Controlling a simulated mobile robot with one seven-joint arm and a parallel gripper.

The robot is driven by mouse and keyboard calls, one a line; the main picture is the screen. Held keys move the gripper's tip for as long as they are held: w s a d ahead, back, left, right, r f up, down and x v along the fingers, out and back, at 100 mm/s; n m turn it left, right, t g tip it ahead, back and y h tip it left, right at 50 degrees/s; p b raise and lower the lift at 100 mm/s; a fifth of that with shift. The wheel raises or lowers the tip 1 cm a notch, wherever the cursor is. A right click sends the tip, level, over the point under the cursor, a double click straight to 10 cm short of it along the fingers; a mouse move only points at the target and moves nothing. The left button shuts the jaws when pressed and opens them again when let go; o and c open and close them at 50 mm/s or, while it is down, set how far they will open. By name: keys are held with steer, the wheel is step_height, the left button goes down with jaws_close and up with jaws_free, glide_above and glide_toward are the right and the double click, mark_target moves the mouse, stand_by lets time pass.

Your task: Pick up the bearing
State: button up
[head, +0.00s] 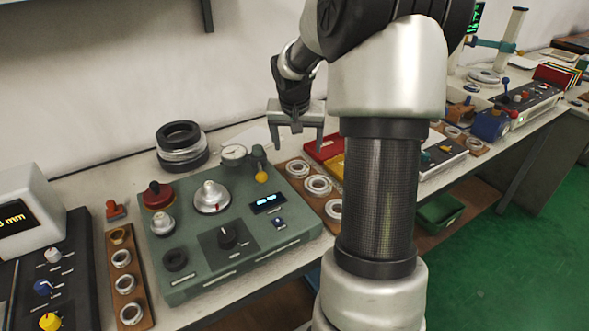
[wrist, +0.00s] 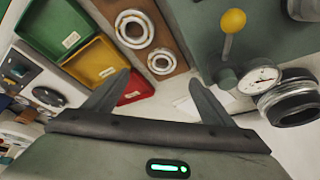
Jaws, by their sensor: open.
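Several metal bearing rings are in view, and I cannot tell which one the task means. A brown wooden board (head: 309,200) right of the green machine holds silver rings, among them a rear ring (head: 298,168) and a middle ring (head: 318,186). The wrist view shows a larger ring (wrist: 134,29) and a smaller ring (wrist: 162,62) on that board. A stack of dark and silver rings (head: 181,155) stands behind the machine; it also shows in the wrist view (wrist: 292,98). My gripper (head: 298,148) is open and empty above the bench, behind the board.
The green machine (head: 205,255) carries a dial gauge (head: 234,153) and a yellow-knobbed lever (head: 261,177), both near my gripper. Red (wrist: 136,88), yellow (wrist: 95,62) and green (wrist: 57,25) bins lie beside the board. Another ring board (head: 142,318) lies left of the machine.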

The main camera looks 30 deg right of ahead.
steer(key=b, duration=0.1)
glide_toward(297, 163)
steer(key=shift+s+a+f, duration=0.1)
steer(key=shift+s+f, duration=0.85)
steer(key=shift+f, duration=0.3)
steer(key=x, duration=0.1)
steer(key=b+x, duration=0.1)
steer(key=x, duration=0.3)
steer(key=shift+w+a+b, duration=0.1)
steer(key=shift+w+b, duration=0.2)
steer(key=c, duration=1.4)
steer(key=shift+r, duration=0.1)
step_height(297, 163, up, 17)
steer(key=p, duration=0.8)
